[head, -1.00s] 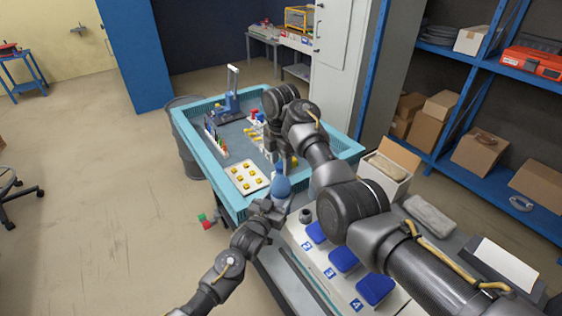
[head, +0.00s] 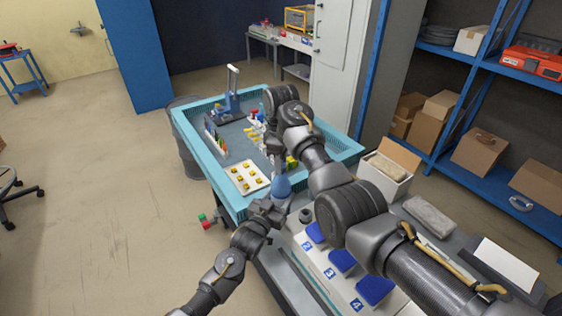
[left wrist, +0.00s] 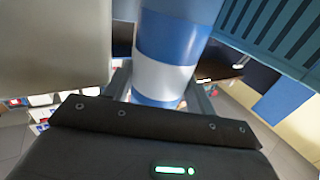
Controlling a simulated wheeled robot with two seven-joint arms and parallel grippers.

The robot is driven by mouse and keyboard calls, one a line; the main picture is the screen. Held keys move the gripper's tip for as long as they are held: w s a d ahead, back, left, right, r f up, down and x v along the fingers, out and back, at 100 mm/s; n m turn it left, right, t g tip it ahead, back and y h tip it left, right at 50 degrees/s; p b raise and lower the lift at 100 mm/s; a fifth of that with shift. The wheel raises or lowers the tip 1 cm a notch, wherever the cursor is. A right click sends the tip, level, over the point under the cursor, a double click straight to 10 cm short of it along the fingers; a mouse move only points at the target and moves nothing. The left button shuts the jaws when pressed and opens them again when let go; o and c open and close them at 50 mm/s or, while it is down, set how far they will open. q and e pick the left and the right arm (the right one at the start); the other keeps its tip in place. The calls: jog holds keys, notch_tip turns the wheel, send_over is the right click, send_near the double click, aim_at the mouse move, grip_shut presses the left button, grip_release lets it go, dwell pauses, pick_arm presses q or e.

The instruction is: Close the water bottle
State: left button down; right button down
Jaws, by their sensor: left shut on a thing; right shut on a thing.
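The water bottle (head: 281,187) shows its rounded blue upper part in the head view, standing upright beside the tub's near edge. In the left wrist view the bottle (left wrist: 165,62) has blue and white bands and sits between the finger pads. My left gripper (head: 270,209) is shut around its lower body. My right gripper (head: 278,162) is just above the bottle top, coming down from the right arm. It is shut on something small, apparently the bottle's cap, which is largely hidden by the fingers. I cannot tell whether cap and neck touch.
A turquoise tub (head: 205,158) behind the bottle holds a white tray with yellow pieces (head: 247,178) and a blue stand (head: 231,104). A bench with blue numbered pads (head: 343,260) is at front right. A dark round piece (head: 305,215) sits close right of the bottle.

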jog(key=c, duration=1.1)
grip_release()
jog(key=shift+r, duration=0.1)
jog(key=shift+r, duration=2.15)
jog(key=shift+c, duration=0.2)
